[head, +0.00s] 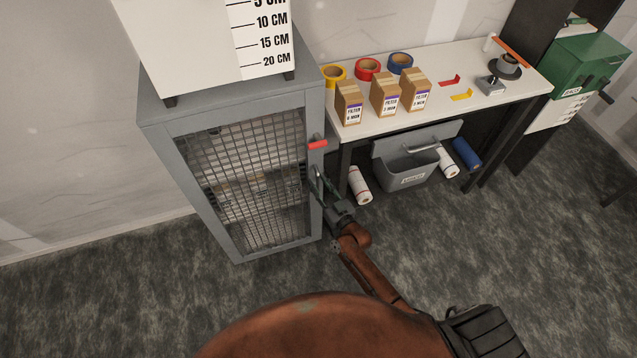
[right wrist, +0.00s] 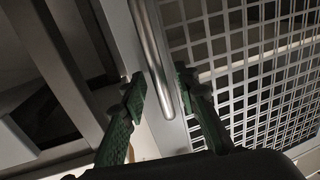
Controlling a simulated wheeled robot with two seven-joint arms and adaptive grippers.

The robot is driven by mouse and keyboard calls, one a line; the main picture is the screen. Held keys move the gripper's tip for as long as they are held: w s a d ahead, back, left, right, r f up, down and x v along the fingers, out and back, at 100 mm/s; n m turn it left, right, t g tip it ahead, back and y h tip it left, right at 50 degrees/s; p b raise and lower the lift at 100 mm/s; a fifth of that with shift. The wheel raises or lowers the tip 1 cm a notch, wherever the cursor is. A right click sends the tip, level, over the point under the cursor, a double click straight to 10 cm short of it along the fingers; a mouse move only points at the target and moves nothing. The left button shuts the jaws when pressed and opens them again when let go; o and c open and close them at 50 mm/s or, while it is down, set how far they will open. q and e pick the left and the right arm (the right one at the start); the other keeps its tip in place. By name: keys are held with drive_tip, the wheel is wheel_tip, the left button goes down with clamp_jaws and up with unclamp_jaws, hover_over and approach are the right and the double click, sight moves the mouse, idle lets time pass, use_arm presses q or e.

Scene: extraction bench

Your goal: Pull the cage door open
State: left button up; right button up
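The grey cage (head: 170,112) stands against the wall, with its mesh door (head: 245,185) facing me. The door looks shut, flush in its frame. A red grip (head: 317,144) sits at the upper right of the cage front. My right gripper (head: 318,180) is at the door's right edge, below the red grip. In the right wrist view, a vertical metal bar handle (right wrist: 153,45) runs down between the fingers of my right gripper (right wrist: 163,90). The fingers are apart, with a visible gap at the left finger; contact at the right finger is unclear. My left gripper is out of view.
A white box with a height scale (head: 210,45) stands on the cage. Right of it is a white bench (head: 440,110) with cartons, tape rolls and tools. A grey bin (head: 408,172) and paper rolls are under the bench. The floor before the cage (head: 130,300) is clear.

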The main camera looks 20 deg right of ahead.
drive_tip(key=shift+w, duration=0.3)
drive_tip(key=shift+c, duration=0.6)
clamp_jaws()
